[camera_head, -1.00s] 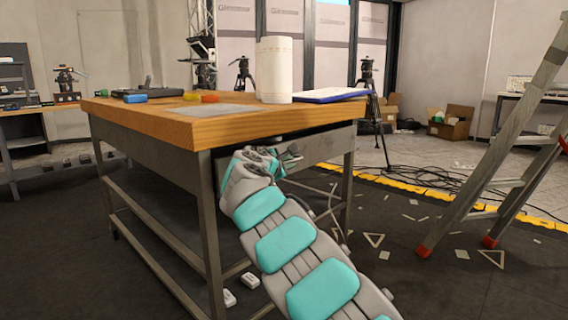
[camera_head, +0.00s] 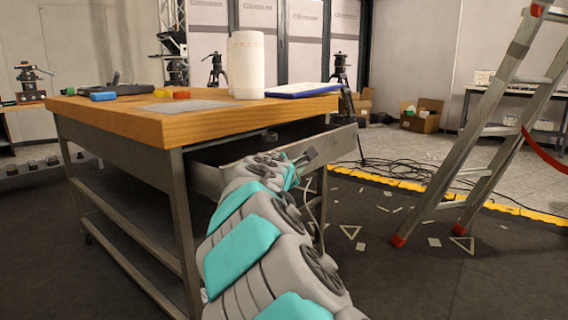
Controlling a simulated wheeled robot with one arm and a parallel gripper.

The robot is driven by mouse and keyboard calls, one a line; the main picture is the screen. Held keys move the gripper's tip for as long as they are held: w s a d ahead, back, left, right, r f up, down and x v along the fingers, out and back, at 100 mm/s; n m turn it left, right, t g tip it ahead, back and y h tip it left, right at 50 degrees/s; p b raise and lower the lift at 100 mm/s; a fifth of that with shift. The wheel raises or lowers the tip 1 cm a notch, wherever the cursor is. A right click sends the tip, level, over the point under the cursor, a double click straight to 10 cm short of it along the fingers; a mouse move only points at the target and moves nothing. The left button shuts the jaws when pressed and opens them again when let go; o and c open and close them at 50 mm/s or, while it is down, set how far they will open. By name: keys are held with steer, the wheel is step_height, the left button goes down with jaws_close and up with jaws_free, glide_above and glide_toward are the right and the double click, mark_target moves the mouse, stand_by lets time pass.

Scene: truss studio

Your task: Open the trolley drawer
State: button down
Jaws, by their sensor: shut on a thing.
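The trolley has a wooden top (camera_head: 190,120) on a grey metal frame. Its drawer (camera_head: 338,147) stands partly pulled out under the top, and a dark gap shows the inside. My gripper (camera_head: 308,158) is at the drawer's front panel. Its jaws are shut on the drawer's handle, which my arm mostly hides. My grey and teal arm reaches up to it from the bottom of the view.
On the top are a white paper roll (camera_head: 246,65), a blue clipboard (camera_head: 303,90), a grey sheet (camera_head: 188,106) and small tools. A ladder (camera_head: 480,130) stands on the right. Cables (camera_head: 385,170) lie on the floor behind the trolley, with a cardboard box (camera_head: 422,115) further back.

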steer(key=s+d+p, duration=0.2)
steer(key=s+d, duration=0.9)
steer(key=d, duration=0.3)
steer(key=shift+p, duration=0.35)
steer(key=c, duration=0.9)
jaws_free()
steer(key=shift+w, duration=0.1)
